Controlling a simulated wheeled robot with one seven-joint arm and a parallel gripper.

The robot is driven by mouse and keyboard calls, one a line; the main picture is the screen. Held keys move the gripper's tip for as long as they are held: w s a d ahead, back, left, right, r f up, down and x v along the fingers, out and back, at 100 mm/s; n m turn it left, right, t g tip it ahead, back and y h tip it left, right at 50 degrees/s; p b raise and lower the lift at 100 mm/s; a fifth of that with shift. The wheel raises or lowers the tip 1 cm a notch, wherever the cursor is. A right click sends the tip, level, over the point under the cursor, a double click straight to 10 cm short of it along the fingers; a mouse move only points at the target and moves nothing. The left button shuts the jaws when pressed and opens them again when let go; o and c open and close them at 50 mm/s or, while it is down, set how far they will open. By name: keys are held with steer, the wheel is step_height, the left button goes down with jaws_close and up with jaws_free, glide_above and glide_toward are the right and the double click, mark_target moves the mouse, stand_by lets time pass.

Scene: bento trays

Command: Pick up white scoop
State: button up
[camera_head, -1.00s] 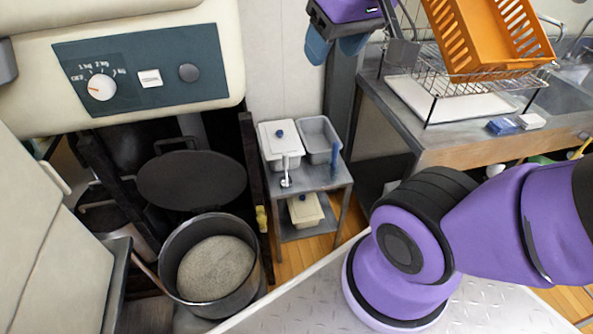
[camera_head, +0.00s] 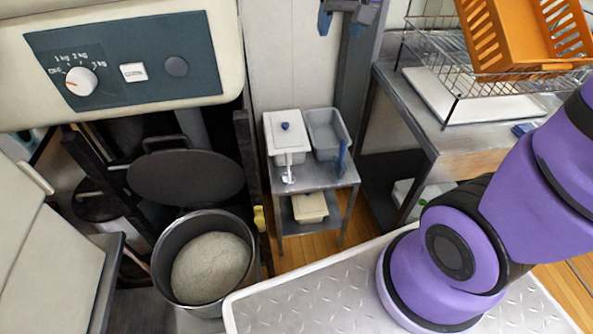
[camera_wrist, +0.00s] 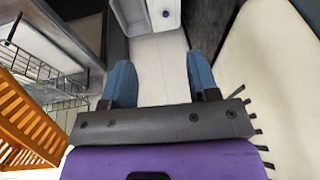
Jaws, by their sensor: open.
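The white scoop (camera_head: 289,171) is upright at the front left of the small metal stand (camera_head: 318,180), in front of the lidded white container (camera_head: 284,140). My gripper (camera_head: 345,20) is at the top edge of the head view, partly cut off, high above and well apart from the scoop. In the wrist view my gripper (camera_wrist: 161,78) has its two blue fingers spread with nothing between them. The lidded container (camera_wrist: 163,14) with its blue knob shows at the top there. I cannot make out the scoop in the wrist view.
A grey open container (camera_head: 327,138) with a blue-handled tool (camera_head: 342,157) stands beside the lidded one. A pot of rice (camera_head: 210,268) is at the lower left. A counter holds a wire rack (camera_head: 455,65) and an orange basket (camera_head: 530,40) at right.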

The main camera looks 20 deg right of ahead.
steer(key=w+a+f+m+g, duration=0.1)
steer(key=w+f, duration=0.7)
steer(key=m+g, duration=0.2)
glide_above(288, 150)
steer(key=shift+h, duration=0.3)
step_height(288, 150, down, 32)
steer(key=shift+r, duration=0.1)
step_height(288, 150, down, 11)
steer(key=shift+f, duration=0.2)
jaws_close()
